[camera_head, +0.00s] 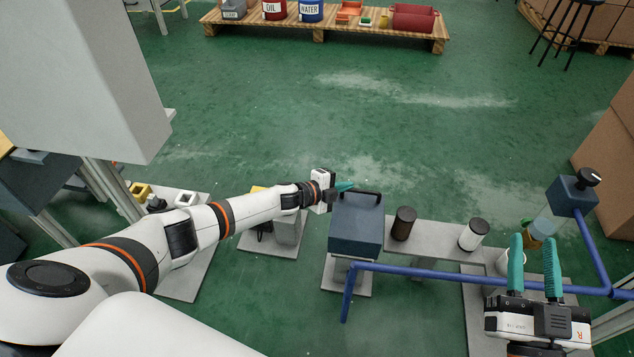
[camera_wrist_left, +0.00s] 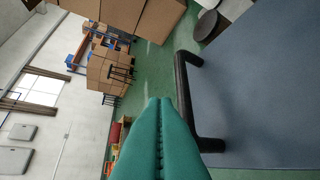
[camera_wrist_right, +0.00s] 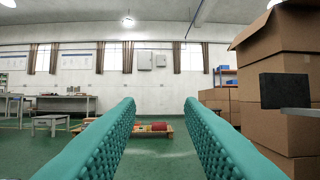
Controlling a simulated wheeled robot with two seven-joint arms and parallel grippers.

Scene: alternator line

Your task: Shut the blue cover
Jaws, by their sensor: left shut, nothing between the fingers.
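The blue cover (camera_head: 356,221) is the dark blue-grey lid of a box-like unit on a grey pedestal, in the middle of the head view. It carries a black bar handle (camera_head: 361,194) along its far edge. The cover (camera_wrist_left: 270,75) and the handle (camera_wrist_left: 187,95) also show large in the left wrist view. My left gripper (camera_head: 345,186) is shut and empty, with its teal fingertips (camera_wrist_left: 158,105) close beside the handle; I cannot tell whether they touch. My right gripper (camera_head: 534,240) is open and empty, away to the right. The inside of the unit is hidden.
A dark brown cylinder (camera_head: 404,223) and a white cylinder with a dark top (camera_head: 474,234) stand on a grey bench right of the cover. A blue pipe rail (camera_head: 450,277) runs in front. A pallet (camera_head: 330,33) lies far back. The green floor between is clear.

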